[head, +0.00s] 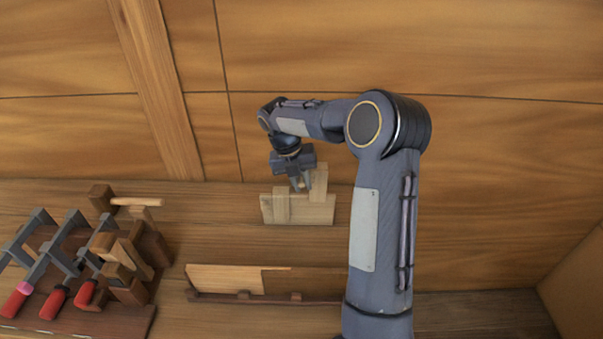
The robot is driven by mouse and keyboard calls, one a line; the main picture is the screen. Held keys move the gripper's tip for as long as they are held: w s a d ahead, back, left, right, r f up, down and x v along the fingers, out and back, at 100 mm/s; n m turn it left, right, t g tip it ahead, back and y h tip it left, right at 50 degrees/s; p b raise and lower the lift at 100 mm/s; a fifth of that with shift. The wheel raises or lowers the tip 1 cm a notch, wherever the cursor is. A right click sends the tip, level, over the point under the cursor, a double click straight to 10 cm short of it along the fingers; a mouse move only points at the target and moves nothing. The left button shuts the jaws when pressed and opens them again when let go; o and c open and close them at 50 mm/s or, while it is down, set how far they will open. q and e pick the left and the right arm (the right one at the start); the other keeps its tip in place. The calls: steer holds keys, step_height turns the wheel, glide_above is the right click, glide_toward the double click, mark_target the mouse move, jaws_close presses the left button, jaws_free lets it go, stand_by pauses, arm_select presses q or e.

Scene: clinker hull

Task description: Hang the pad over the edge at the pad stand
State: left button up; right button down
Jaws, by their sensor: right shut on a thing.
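The pale wooden pad stand (316,213) is on the plank surface near the back wall, at the picture's middle. It looks like a low board, with a pale piece (281,205) across its left part and a taller upright piece (319,181) at its right. My right gripper (300,187) points down at the stand's top edge, between these two pieces. It is shut on a small pale thing, probably the pad, mostly hidden by the fingers. I cannot tell whether that thing touches the stand. My left gripper is not in view.
At the left, a dark rack (75,318) holds several grey clamps with red handles and brown wooden blocks (127,285). A long low wooden tray or ledge (225,279) lies in front of the stand. The planked wall (420,60) rises close behind. The surface right of my arm looks clear.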

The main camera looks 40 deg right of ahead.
steer(key=shift+f, duration=0.55)
step_height(320, 180, down, 9)
steer(key=b, duration=0.3)
steer(key=shift+r, duration=0.2)
steer(key=shift+f, duration=0.25)
steer(key=c, duration=1.2)
jaws_free()
steer(key=shift+c, duration=0.2)
steer(key=shift+r, duration=0.15)
